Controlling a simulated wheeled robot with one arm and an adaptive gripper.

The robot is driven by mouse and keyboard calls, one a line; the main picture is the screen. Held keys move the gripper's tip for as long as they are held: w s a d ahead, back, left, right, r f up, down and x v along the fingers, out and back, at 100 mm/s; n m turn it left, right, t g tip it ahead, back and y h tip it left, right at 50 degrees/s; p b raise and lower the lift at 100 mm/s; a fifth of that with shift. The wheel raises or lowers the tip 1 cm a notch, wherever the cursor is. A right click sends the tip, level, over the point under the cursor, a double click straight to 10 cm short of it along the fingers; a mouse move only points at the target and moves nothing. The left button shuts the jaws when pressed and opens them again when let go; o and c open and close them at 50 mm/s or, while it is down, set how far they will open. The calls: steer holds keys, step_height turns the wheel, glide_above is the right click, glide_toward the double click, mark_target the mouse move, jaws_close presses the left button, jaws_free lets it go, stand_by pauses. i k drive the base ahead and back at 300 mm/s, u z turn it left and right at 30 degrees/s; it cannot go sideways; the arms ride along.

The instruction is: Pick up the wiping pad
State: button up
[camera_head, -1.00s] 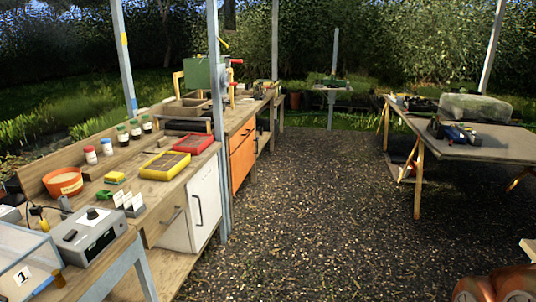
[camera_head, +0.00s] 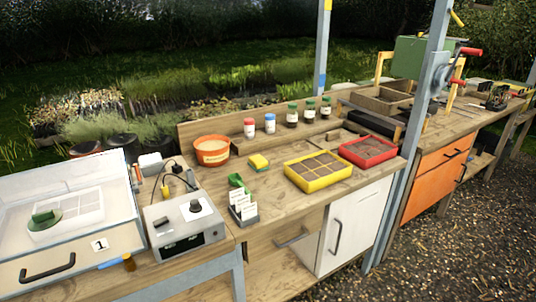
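A small yellow and green pad (camera_head: 259,162), which looks like the wiping pad, lies on the wooden workbench (camera_head: 281,195). It sits right of the orange bowl (camera_head: 211,151) and left of the yellow-framed tray (camera_head: 318,171). Nothing covers it in this view. My gripper is not in view.
A clear box marked 1 (camera_head: 68,222) and a grey device with a knob (camera_head: 184,226) stand at the left. Card holder (camera_head: 243,207), red-framed tray (camera_head: 367,152) and several small bottles (camera_head: 291,115) surround the pad. A grey post (camera_head: 412,130) rises at the bench's right end.

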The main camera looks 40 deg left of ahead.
mark_target(257, 162)
steer(key=u, duration=0.5)
steer(key=i, duration=1.3)
steer(key=u, duration=1.9)
steer(key=i, duration=0.95)
steer(key=u, duration=1.05)
steer(key=i, duration=0.3)
steer(key=u, duration=0.05)
